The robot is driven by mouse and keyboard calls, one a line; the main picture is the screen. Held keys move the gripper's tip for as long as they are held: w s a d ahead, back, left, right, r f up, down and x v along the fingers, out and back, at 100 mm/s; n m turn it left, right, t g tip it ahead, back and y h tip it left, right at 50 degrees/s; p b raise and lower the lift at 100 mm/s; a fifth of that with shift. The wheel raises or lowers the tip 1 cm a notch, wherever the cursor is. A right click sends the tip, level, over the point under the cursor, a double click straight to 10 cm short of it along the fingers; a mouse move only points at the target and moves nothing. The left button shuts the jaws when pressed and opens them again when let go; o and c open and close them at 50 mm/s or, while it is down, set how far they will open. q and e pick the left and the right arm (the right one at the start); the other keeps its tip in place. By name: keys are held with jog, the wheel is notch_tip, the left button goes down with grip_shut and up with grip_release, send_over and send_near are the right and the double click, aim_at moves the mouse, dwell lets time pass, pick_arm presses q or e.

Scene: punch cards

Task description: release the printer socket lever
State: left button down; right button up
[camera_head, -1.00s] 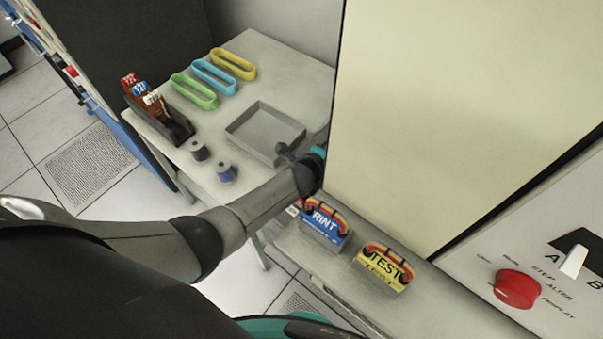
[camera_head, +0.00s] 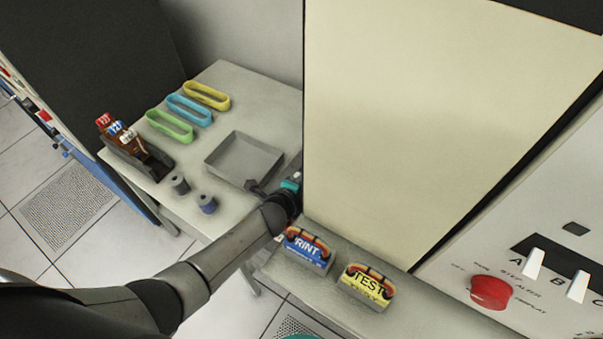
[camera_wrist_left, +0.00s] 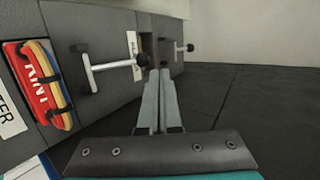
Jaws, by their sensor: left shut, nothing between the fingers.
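In the left wrist view a pale T-shaped lever with a black knob (camera_wrist_left: 115,64) stands out from a dark grey panel. A red plugboard marked PRINT (camera_wrist_left: 45,88) sits in the panel beside it, near a white label ending in "TER" (camera_wrist_left: 10,108). My left gripper (camera_wrist_left: 160,73) is shut and empty, its tips just right of and below the knob; I cannot tell whether they touch it. A second similar lever (camera_wrist_left: 178,47) is farther off. In the head view my left wrist reaches the cabinet's edge, which hides the fingers. My right gripper is not in view.
The tall cream cabinet side (camera_head: 400,120) stands right of my left arm. A side table holds a grey tray (camera_head: 243,160), coloured loops, spools and a card rack (camera_head: 135,150).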

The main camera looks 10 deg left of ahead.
pick_arm(q)
jog(key=shift+p+v, duration=0.3)
jog(key=shift+v, duration=0.95)
